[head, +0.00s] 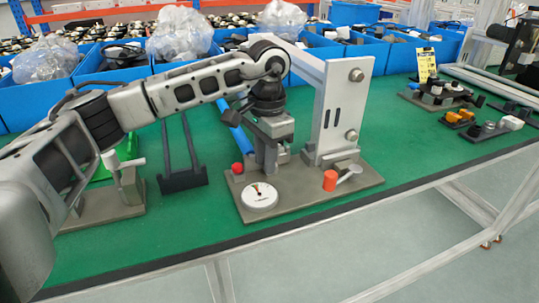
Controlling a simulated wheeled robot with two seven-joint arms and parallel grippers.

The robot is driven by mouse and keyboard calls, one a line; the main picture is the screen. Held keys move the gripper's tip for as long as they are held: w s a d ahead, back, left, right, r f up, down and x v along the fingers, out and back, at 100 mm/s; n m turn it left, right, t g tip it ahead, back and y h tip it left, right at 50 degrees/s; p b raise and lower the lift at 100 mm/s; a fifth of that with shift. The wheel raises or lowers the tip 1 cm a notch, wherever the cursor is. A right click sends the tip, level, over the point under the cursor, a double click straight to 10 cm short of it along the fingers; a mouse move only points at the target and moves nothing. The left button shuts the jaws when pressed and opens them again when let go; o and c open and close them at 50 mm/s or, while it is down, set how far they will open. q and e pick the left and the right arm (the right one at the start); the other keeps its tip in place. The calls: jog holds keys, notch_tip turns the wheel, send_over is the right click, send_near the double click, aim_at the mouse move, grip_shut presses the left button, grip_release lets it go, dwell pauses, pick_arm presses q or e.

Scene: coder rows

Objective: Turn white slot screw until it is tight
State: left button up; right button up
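No screw that is clearly white and slotted can be made out. An upright grey plate (334,110) on a brown-grey base (303,203) carries a round silver screw-like head near its top (356,75) and another lower down (351,135); any slot in them is too small to see. My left gripper (268,168) points down over the base, just left of the plate. Its fingers look close together, but whether they hold anything is hidden. My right gripper is not in view.
The base also holds a white dial gauge (260,196), a red knob (237,168) and an orange-red cylinder (330,181). A fixture with a white handle (124,187) stands left. Blue bins (391,54) line the back.

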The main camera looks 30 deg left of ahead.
pick_arm(q)
jog(key=shift+w+d+r+t, duration=0.25)
jog(key=shift+w+r+t, duration=0.15)
jog(key=shift+w, duration=0.25)
jog(key=n, duration=0.4)
jog(key=d+n, duration=0.1)
jog(key=shift+w+f+n+p, duration=0.1)
jog(key=shift+w+n+p, duration=0.25)
jog(key=shift+n+p, duration=0.05)
jog(key=n, duration=0.4)
jog(key=shift+w+d+f+n, duration=0.15)
jog(key=shift+n, duration=0.15)
jog(key=n+p, duration=0.1)
jog(key=n, duration=0.4)
jog(key=shift+w, duration=0.15)
jog(key=n, duration=0.5)
jog(key=shift+w+a+f+p, duration=0.15)
jog(key=shift+a+p, duration=0.1)
jog(key=shift+p, duration=0.15)
jog(key=shift+a, duration=0.15)
jog(key=shift+s+a, duration=0.2)
jog(key=shift+s, duration=0.1)
jog(key=shift+s+a+f, duration=0.1)
jog(key=shift+s, duration=0.2)
